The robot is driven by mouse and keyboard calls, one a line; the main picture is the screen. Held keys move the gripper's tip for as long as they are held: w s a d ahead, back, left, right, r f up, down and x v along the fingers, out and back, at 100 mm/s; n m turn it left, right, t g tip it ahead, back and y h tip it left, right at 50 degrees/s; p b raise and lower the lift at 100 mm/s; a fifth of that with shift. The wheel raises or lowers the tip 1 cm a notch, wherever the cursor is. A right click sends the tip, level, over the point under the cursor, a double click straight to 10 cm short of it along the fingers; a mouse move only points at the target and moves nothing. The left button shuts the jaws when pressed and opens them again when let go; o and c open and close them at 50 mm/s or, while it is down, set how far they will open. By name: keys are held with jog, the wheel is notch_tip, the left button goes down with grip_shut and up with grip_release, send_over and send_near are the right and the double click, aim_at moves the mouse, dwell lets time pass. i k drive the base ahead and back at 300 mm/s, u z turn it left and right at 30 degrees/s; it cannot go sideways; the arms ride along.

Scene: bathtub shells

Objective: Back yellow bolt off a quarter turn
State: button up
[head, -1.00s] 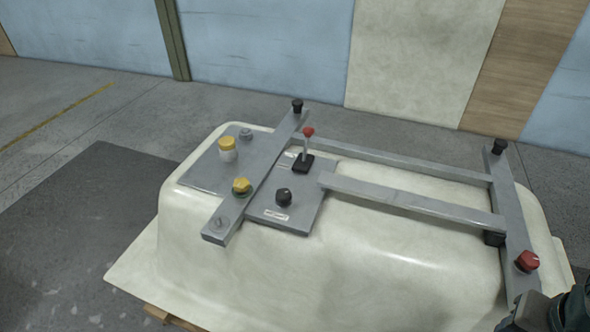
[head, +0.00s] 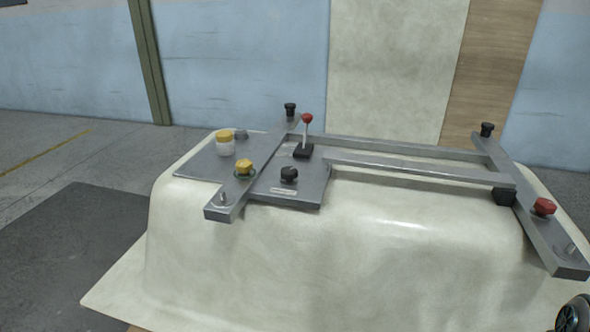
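A yellow bolt head (head: 244,167) sits on the left cross bar (head: 262,172) of the grey metal frame, with a dark greenish ring under it. A second yellow thing, a yellow-capped white cylinder (head: 225,143), stands on the plate behind and to its left. A red knob of similar shape (head: 544,206) sits on the right cross bar. My gripper's fingers are not in view. Only a dark rounded part, which I take to be my arm, shows at the bottom right corner, far from the yellow bolt.
The frame lies on an upturned cream bathtub shell (head: 330,260). A red-tipped lever (head: 307,134), a black knob (head: 289,175) and black posts (head: 290,109) (head: 487,130) stand up from the frame. A dark mat (head: 60,240) covers free floor at left.

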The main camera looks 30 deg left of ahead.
aim_at(243, 165)
jog(key=k, duration=0.6)
jog(key=z, duration=0.75)
jog(key=i, duration=0.9)
jog(key=u, duration=2.8)
jog(key=k, duration=0.6)
jog(key=u, duration=0.55)
jog(key=i, duration=0.55)
jog(key=u, duration=0.3)
